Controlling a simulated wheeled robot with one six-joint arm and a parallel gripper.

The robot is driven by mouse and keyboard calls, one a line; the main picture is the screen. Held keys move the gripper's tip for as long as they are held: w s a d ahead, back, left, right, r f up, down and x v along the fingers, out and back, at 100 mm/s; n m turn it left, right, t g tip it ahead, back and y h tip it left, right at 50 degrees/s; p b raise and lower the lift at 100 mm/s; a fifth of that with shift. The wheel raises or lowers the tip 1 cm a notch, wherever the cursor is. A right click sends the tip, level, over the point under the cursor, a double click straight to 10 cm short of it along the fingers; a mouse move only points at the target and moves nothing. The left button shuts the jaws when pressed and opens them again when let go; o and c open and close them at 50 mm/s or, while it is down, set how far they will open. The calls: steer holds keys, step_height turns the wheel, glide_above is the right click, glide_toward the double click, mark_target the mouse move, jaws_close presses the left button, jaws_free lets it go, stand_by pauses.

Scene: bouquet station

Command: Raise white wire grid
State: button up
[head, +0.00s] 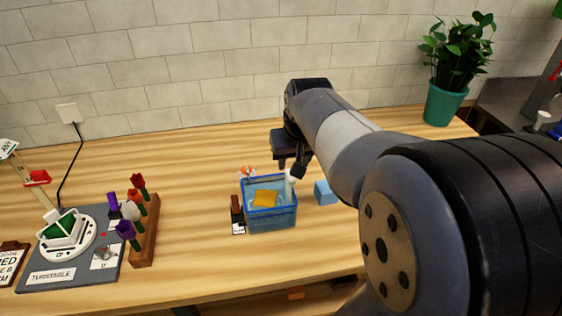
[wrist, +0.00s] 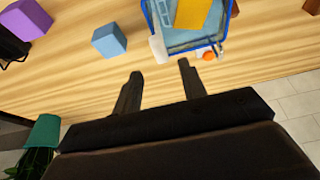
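No white wire grid shows clearly. In the wrist view, a pale ladder-like outline (wrist: 164,14) lies inside the blue bin; I cannot tell whether it is the grid. The blue bin (head: 271,219) stands on the table in front of my gripper in the head view, and its edge shows at the top of the wrist view (wrist: 151,25). A yellow-orange block (head: 265,198) lies in the bin. My gripper (head: 292,168) is above the table behind the bin. Its two fingers (wrist: 158,82) are apart with nothing between them.
A light blue block (head: 324,192) sits right of the bin. A white object (head: 290,186) and an orange-tipped object (head: 247,172) are at the bin's back corners. Flowers in a wooden rack (head: 146,232) and a turntable (head: 70,272) stand left. A potted plant (head: 445,105) stands back right.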

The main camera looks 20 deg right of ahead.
steer(key=x, duration=0.6)
steer(key=shift+f, duration=0.15)
jaws_close()
stand_by(0.4)
